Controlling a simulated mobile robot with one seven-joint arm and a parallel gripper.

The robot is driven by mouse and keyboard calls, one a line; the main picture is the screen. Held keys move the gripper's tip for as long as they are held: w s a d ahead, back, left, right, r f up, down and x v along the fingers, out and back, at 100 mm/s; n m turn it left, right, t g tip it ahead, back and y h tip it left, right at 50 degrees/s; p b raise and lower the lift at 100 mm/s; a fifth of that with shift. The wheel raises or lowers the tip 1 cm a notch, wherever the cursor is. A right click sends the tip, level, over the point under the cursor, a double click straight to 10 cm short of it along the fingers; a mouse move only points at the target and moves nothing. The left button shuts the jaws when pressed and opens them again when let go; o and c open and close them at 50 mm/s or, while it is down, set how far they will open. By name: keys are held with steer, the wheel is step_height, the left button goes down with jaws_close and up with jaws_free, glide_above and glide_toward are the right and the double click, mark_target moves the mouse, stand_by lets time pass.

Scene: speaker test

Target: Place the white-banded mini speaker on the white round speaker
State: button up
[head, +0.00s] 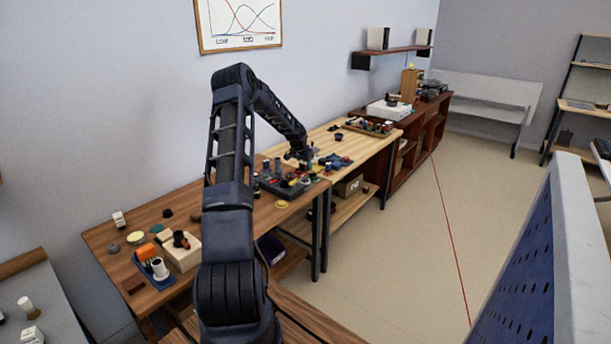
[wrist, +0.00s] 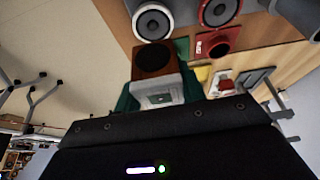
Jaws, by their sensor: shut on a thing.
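My gripper (head: 308,157) hangs over the back part of the workbench in the head view. In the wrist view its dark green fingers (wrist: 158,97) are shut on a small box-shaped speaker (wrist: 155,60) with a brown face, a black round cone and a pale white band, which looks like the white-banded mini speaker. A round speaker with a white rim and dark cone (wrist: 153,22) shows just beyond it at the top of the wrist view; it may be the white round speaker. The two look apart, but the gap is hard to judge. The held speaker is too small to make out in the head view.
A red speaker (wrist: 218,42) and other round cones stand close by in the wrist view. A dark tray (head: 283,188) with small items lies near my gripper. A blue tray (head: 154,268) and a pale box (head: 183,257) stand at the bench's near left.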

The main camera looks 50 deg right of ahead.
mark_target(305, 180)
steer(key=shift+f, duration=2.75)
steer(key=shift+f, duration=0.1)
steer(key=o, duration=1)
steer(key=shift+o, duration=0.2)
steer(key=v, duration=1.2)
steer(key=shift+a, duration=0.1)
